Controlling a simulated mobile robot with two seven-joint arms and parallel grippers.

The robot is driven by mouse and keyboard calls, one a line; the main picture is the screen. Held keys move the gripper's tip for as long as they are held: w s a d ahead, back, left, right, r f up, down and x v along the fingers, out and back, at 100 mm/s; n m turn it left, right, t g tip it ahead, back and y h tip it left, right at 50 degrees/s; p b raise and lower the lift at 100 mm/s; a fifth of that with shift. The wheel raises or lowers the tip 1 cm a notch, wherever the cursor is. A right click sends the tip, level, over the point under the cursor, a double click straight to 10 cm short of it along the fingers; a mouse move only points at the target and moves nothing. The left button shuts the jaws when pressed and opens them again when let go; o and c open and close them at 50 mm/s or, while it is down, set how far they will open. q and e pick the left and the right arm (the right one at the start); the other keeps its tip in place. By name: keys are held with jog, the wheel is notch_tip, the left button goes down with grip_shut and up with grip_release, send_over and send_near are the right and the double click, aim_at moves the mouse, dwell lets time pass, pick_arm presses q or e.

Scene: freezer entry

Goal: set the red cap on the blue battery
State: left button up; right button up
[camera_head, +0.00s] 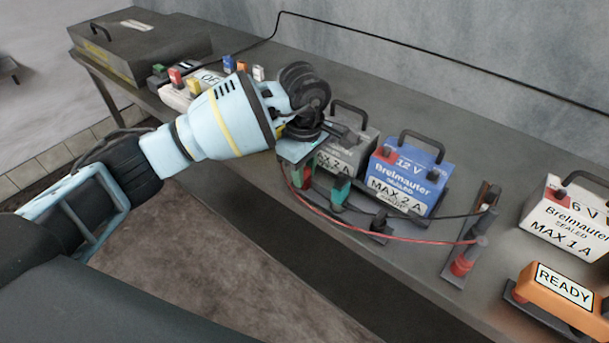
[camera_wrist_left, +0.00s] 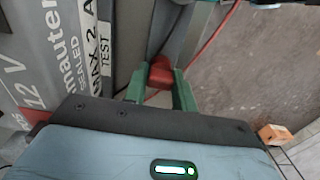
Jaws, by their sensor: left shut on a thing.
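The blue battery (camera_head: 411,178) stands upright on the bench, with a black handle and a label reading MAX 2 A. My left gripper (camera_head: 301,172) is in front of the grey battery (camera_head: 347,152), left of the blue one and apart from it. In the wrist view, my left gripper's green fingers (camera_wrist_left: 160,91) are shut on the red cap (camera_wrist_left: 160,74). The red cap also shows, partly covered, in the head view (camera_head: 306,175). My right gripper is not in view.
A white battery (camera_head: 567,218) and an orange READY box (camera_head: 556,297) are at right. A red wire (camera_head: 400,238) crosses the bench front. A dark case (camera_head: 140,45) lies at the far left.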

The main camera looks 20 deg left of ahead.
aim_at(305, 169)
pick_arm(q)
jog(key=shift+r, duration=0.1)
jog(key=shift+r, duration=0.4)
notch_tip(305, 169, up, 2)
jog(key=shift+r, duration=0.15)
jog(key=s+r, duration=0.1)
jog(key=s, duration=1.5)
jog(key=shift+d+r+b, duration=0.2)
jog(key=shift+r+b, duration=0.15)
jog(key=shift+b, duration=0.05)
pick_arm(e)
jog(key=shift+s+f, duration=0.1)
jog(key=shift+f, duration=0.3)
pick_arm(q)
jog(key=shift+r, duration=0.2)
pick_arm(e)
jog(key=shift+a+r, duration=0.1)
pick_arm(q)
jog(key=shift+r+p, duration=0.85)
jog(key=shift+r, duration=1)
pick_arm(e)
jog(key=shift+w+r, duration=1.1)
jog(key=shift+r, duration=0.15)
